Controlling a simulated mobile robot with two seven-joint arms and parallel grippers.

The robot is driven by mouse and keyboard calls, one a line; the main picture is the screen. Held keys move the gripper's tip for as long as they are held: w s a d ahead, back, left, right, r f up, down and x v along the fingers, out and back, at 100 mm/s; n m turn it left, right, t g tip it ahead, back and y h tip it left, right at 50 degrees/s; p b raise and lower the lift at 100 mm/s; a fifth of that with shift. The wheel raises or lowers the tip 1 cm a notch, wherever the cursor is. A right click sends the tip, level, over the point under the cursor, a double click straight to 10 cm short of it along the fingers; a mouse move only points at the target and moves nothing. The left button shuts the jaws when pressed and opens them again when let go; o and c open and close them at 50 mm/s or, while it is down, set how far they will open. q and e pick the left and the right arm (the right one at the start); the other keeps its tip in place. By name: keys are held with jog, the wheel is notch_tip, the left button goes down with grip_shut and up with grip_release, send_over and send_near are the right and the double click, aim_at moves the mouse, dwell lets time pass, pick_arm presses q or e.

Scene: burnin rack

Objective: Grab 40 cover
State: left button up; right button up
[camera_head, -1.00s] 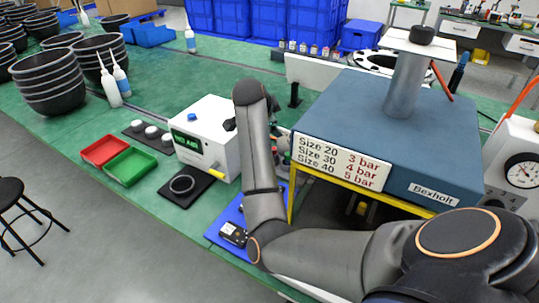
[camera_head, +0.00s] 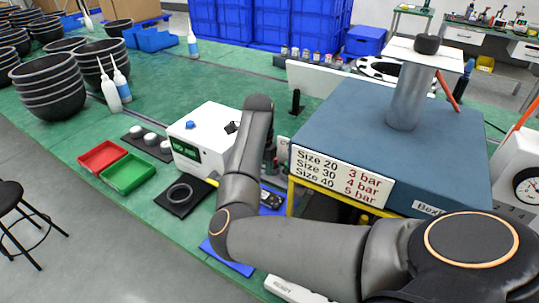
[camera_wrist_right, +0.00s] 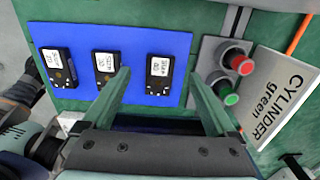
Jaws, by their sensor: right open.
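In the right wrist view, three black covers with white labels lie in a row on a blue mat (camera_wrist_right: 130,40): a left one (camera_wrist_right: 58,66), a middle one (camera_wrist_right: 105,67) and a right one (camera_wrist_right: 158,75). The label print is too small and turned to read surely. My right gripper (camera_wrist_right: 161,76) is open and empty, its fingers spread to either side of the right cover in the picture; I cannot tell the height gap. In the head view, one cover (camera_head: 270,200) shows beside my right forearm, which hides much of the mat (camera_head: 228,255). My left gripper is not in view.
A red and a green button (camera_wrist_right: 231,80) and a "CYLINDER green" sign (camera_wrist_right: 282,95) stand right of the mat. The blue press block (camera_head: 430,130) rises to the right. A white device (camera_head: 205,135), a black pad with a ring (camera_head: 182,193) and two trays (camera_head: 127,174) are left.

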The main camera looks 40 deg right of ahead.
aim_at(270, 199)
notch_tip(270, 199, down, 5)
jog(key=shift+f, duration=0.15)
jog(key=c, duration=1.4)
jog(key=shift+c, duration=0.2)
